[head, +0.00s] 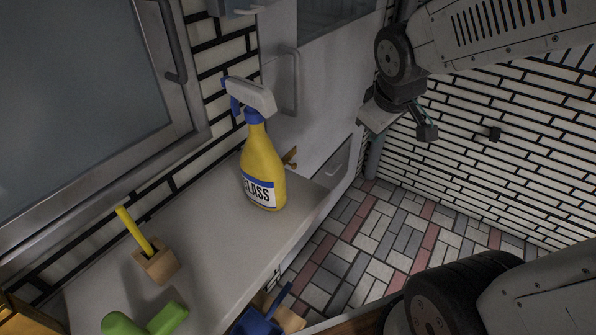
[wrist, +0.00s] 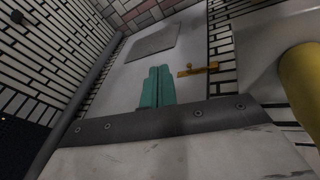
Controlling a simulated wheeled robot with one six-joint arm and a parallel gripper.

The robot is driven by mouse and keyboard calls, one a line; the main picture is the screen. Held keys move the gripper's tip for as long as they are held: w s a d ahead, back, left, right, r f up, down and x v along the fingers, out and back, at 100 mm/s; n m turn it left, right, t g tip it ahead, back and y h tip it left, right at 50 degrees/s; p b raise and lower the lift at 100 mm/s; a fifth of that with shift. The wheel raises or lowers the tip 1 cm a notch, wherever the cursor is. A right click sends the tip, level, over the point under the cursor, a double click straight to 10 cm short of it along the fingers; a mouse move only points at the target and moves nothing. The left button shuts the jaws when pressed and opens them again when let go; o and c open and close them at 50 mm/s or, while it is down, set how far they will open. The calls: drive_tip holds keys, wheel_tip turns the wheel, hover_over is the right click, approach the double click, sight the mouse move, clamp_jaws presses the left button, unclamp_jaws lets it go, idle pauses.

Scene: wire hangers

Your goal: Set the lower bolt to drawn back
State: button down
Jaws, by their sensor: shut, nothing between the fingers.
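A brass bolt (wrist: 200,69) with a small knob shows in the wrist view, at the edge of the pale door (wrist: 135,75). In the head view the bolt (head: 290,157) is partly hidden behind the yellow spray bottle. It is the only bolt I can make out. I cannot tell whether it is shot or drawn back. My gripper (head: 370,128) is in front of the door, right of the bolt in the head view. Its teal fingers (wrist: 158,72) are together and empty in the wrist view, apart from the bolt.
The yellow spray bottle (head: 262,170) stands on the counter (head: 215,235) beside the bolt, and shows large in the wrist view (wrist: 302,75). A door handle (head: 289,82) juts out above. A wooden block with a yellow stick (head: 157,262) is nearer.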

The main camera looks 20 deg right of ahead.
drive_tip(key=w+d+f+n+t+y, duration=0.25)
drive_tip(key=w+f+n+t, duration=0.25)
drive_tip(key=w+f+n, duration=0.8)
drive_tip(key=a+f+n+t+y, duration=0.3)
drive_tip(key=a+f+y, duration=0.4)
drive_tip(key=f, duration=0.5)
drive_tip(key=t+y, duration=0.1)
drive_tip(key=y, duration=0.1)
drive_tip(key=shift+s+a+f+y, duration=0.2)
drive_tip(key=shift+s+f+y, duration=0.15)
drive_tip(key=shift+s+f, duration=0.05)
drive_tip(key=w+a+f, duration=0.1)
drive_tip(key=w, duration=0.4)
drive_tip(key=w+a+f, duration=0.2)
drive_tip(key=w, duration=0.3)
drive_tip(key=shift+w+a, duration=0.3)
drive_tip(key=shift+w, duration=0.1)
